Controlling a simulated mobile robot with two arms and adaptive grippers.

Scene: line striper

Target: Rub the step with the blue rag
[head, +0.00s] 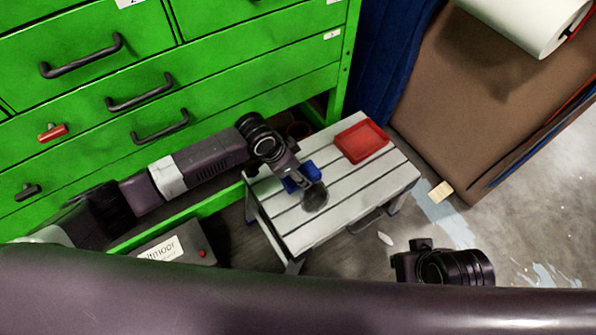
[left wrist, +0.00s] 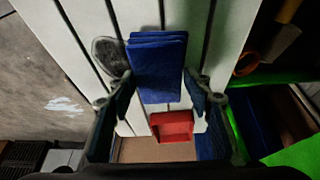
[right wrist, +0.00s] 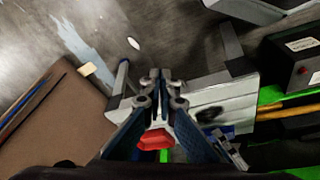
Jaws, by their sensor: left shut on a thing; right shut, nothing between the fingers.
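The step (head: 290,218) is a low white slatted stool in front of the green drawers. My left gripper (head: 300,184) is over it, shut on the folded blue rag (head: 292,180). In the left wrist view the rag (left wrist: 157,68) sits between the fingers, over the slats; I cannot tell whether it presses on them. A dark round smudge (head: 315,197) lies on the slats beside the rag. My right gripper (right wrist: 160,77) is shut and empty; in the right wrist view it is in front of the step (right wrist: 235,95), apart from the rag.
A shallow red tray (head: 361,141) sits on the step's far right part. Green drawers (head: 150,90) with dark handles stand behind. A grey box (head: 178,250) is left of the step. A brown board (head: 480,100) and white roll (head: 535,20) are at the right. The floor in front is mostly clear.

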